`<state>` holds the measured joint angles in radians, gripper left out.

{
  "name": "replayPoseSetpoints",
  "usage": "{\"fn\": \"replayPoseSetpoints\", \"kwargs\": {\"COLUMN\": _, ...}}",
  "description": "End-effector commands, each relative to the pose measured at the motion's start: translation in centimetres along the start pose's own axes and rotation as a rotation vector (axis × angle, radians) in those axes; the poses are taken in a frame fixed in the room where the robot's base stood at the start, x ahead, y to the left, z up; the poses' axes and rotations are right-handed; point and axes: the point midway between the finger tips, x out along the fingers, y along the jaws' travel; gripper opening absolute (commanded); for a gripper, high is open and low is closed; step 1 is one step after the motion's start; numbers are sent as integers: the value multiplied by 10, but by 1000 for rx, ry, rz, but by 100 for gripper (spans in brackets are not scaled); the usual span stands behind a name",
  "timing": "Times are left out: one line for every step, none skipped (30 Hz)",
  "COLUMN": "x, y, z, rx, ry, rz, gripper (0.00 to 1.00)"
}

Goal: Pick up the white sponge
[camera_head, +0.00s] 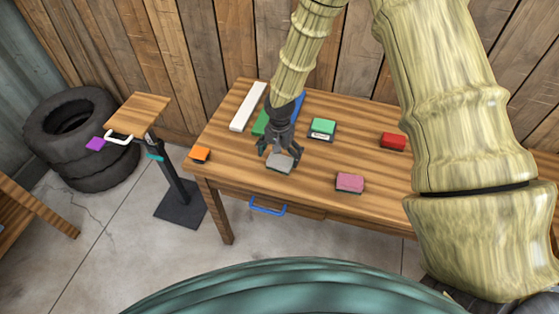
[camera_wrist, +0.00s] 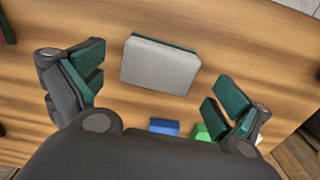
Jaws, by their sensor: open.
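The white sponge looks light grey with a dark green layer along one side. In the head view the white sponge (camera_head: 280,163) lies on the wooden table, just below my gripper. In the wrist view the sponge (camera_wrist: 160,66) lies flat, a little ahead of the space between the fingers. My gripper (camera_head: 276,150) points down over the table, partly covering the sponge. In the wrist view my gripper (camera_wrist: 165,92) has its two green-padded fingers wide apart with nothing between them; whether they touch the table cannot be told.
On the table (camera_head: 226,150) are a pink block (camera_head: 350,183), a red block (camera_head: 393,141), a green block (camera_head: 323,127), an orange block (camera_head: 201,154) and a long white bar (camera_head: 248,106). A small stand (camera_head: 139,112) and stacked tyres (camera_head: 70,140) are at left.

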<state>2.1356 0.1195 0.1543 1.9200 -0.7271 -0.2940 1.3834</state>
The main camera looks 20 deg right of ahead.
Motion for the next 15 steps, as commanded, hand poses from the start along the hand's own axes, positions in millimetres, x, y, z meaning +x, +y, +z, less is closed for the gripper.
{"fn": "replayPoseSetpoints", "kwargs": {"x": 3, "y": 1, "z": 1, "rx": 1, "ry": -2, "rz": 2, "gripper": 100}}
{"fn": "replayPoseSetpoints", "kwargs": {"x": 6, "y": 1, "z": 1, "rx": 0, "ry": -2, "rz": 2, "gripper": 100}}
{"fn": "replayPoseSetpoints", "kwargs": {"x": 10, "y": 1, "z": 1, "rx": -1, "ry": -1, "rz": 2, "gripper": 100}}
{"fn": "replayPoseSetpoints", "kwargs": {"x": 12, "y": 1, "z": 1, "rx": 0, "ry": -1, "rz": 2, "gripper": 100}}
{"fn": "replayPoseSetpoints", "kwargs": {"x": 15, "y": 1, "z": 1, "rx": 1, "ry": -1, "rz": 1, "gripper": 100}}
{"fn": "replayPoseSetpoints", "kwargs": {"x": 18, "y": 1, "z": 1, "rx": 1, "ry": -1, "rz": 1, "gripper": 100}}
{"fn": "replayPoseSetpoints", "kwargs": {"x": 19, "y": 1, "z": 1, "rx": 1, "ry": -1, "rz": 1, "gripper": 100}}
{"fn": "replayPoseSetpoints", "kwargs": {"x": 20, "y": 1, "z": 1, "rx": 1, "ry": -1, "rz": 1, "gripper": 100}}
{"fn": "replayPoseSetpoints", "kwargs": {"x": 22, "y": 1, "z": 0, "rx": 0, "ry": 0, "rz": 1, "gripper": 100}}
{"fn": "replayPoseSetpoints", "kwargs": {"x": 22, "y": 1, "z": 0, "rx": 0, "ry": 0, "rz": 0, "gripper": 100}}
{"fn": "replayPoseSetpoints", "kwargs": {"x": 23, "y": 1, "z": 0, "rx": 0, "ry": 0, "rz": 0, "gripper": 100}}
{"fn": "replayPoseSetpoints", "kwargs": {"x": 24, "y": 1, "z": 0, "rx": 0, "ry": 0, "rz": 0, "gripper": 100}}
{"fn": "replayPoseSetpoints", "kwargs": {"x": 24, "y": 1, "z": 0, "rx": 0, "ry": 0, "rz": 0, "gripper": 100}}
{"fn": "replayPoseSetpoints", "kwargs": {"x": 24, "y": 1, "z": 0, "rx": 0, "ry": 0, "rz": 0, "gripper": 100}}
{"fn": "replayPoseSetpoints", "kwargs": {"x": 24, "y": 1, "z": 0, "rx": 1, "ry": 0, "rz": 0, "gripper": 100}}
